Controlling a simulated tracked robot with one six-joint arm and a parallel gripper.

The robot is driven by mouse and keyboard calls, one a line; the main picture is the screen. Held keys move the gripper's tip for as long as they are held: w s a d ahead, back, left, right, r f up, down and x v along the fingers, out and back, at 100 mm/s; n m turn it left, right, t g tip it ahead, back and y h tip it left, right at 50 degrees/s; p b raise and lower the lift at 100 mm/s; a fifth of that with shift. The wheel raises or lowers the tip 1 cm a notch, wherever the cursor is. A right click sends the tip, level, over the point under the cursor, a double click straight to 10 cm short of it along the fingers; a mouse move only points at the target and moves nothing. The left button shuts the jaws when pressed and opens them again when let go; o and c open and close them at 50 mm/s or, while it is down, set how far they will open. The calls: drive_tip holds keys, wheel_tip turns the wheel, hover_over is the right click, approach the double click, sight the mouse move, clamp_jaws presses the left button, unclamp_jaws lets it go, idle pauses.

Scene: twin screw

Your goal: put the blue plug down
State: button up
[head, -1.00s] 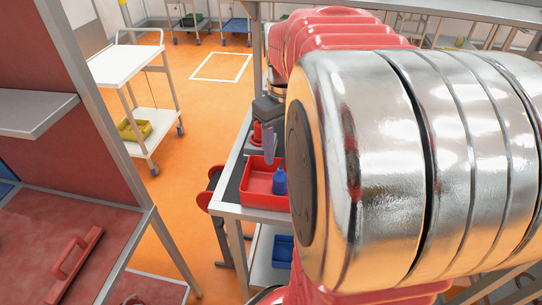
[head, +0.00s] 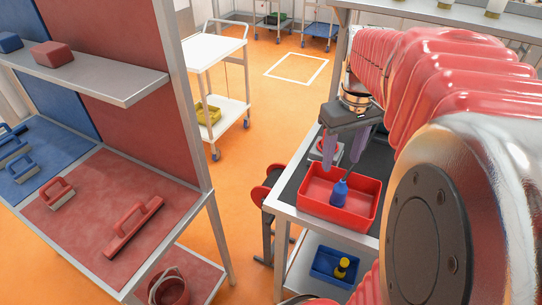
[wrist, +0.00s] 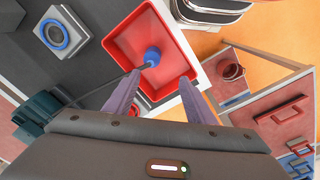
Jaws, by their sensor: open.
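The blue plug (head: 339,194) stands roughly upright inside the red tray (head: 366,211) on the worktable. The wrist view also shows the plug (wrist: 152,57) near the middle of the tray (wrist: 124,42), with a thin dark cable running away from it. My gripper (head: 341,164) is open, its two purple fingers pointing down just above the plug. In the wrist view, the plug lies beyond the open fingertips (wrist: 160,80), and nothing is seen gripped. Whether a fingertip touches the plug or cable is unclear.
A grey block with a blue ring (wrist: 55,35) sits on the dark tabletop beside the tray. A blue tray (head: 330,262) with a yellow item is on the shelf below. A red-and-blue rack (head: 110,190) stands left; orange floor lies between.

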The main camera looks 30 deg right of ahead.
drive_tip(key=s+a+t, duration=0.2)
drive_tip(key=a, duration=0.8)
drive_tip(key=s+a+n+t, duration=0.1)
drive_tip(key=s+a+t, duration=0.1)
drive_tip(key=a, duration=0.9)
drive_tip(key=shift+s+a+f+t, duration=0.15)
drive_tip(key=shift+a+f+t, duration=0.15)
drive_tip(key=shift+f+t, duration=0.25)
drive_tip(key=shift+r, duration=0.1)
